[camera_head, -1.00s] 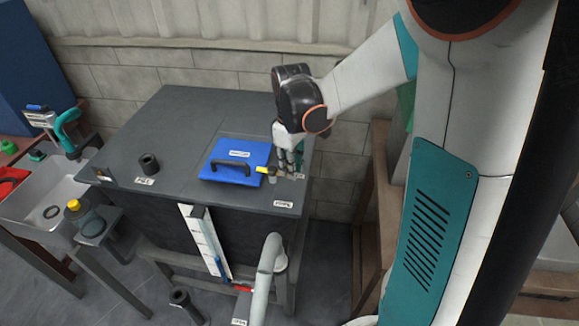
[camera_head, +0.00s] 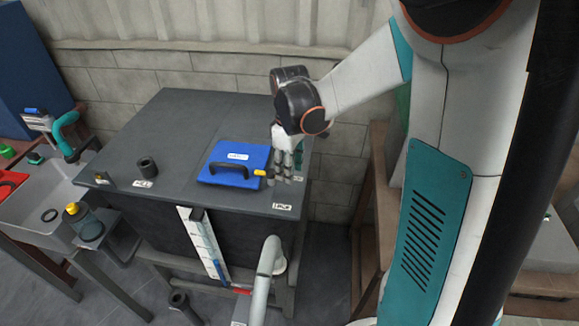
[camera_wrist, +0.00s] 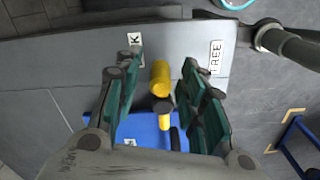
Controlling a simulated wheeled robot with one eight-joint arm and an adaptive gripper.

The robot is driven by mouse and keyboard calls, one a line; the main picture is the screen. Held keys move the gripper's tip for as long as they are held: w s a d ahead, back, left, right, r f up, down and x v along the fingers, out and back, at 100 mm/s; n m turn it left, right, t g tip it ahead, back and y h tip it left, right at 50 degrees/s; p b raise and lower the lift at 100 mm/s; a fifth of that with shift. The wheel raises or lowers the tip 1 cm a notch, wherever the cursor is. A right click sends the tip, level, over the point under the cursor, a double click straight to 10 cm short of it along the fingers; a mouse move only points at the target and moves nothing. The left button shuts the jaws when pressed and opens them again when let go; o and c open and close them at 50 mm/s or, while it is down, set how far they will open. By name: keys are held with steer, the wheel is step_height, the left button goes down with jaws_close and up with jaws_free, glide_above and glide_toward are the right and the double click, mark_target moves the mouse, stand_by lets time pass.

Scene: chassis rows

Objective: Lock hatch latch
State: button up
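The blue hatch (camera_head: 225,174) with its black handle (camera_head: 228,168) lies flat on the dark tank top. A yellow latch end (camera_head: 259,173) shows at the hatch's right edge, against my gripper's fingers in the head view. In the wrist view a yellow knob (camera_wrist: 160,77) stands between the spread fingers of my gripper (camera_wrist: 162,68), with a smaller yellow piece (camera_wrist: 165,121) over the blue hatch (camera_wrist: 145,128). My gripper (camera_head: 283,180) points down and is open around the knob; contact cannot be told. The latch's pivot is hidden in the head view.
A label reading FREE (camera_wrist: 216,57) and a partly covered label ending in K (camera_wrist: 135,38) lie beyond the knob. A black cylinder (camera_head: 147,167) stands at the tank's left. A grey pipe (camera_head: 266,270) rises in front of the tank.

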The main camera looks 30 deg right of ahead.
steer(key=shift+r, duration=0.1)
step_height(320, 180, up, 12)
stand_by(0.5)
stand_by(0.4)
steer(key=s+a+m+t, duration=0.3)
steer(key=s, duration=0.5)
steer(key=s+a+m+t, duration=0.4)
steer(key=s, duration=0.4)
stand_by(0.5)
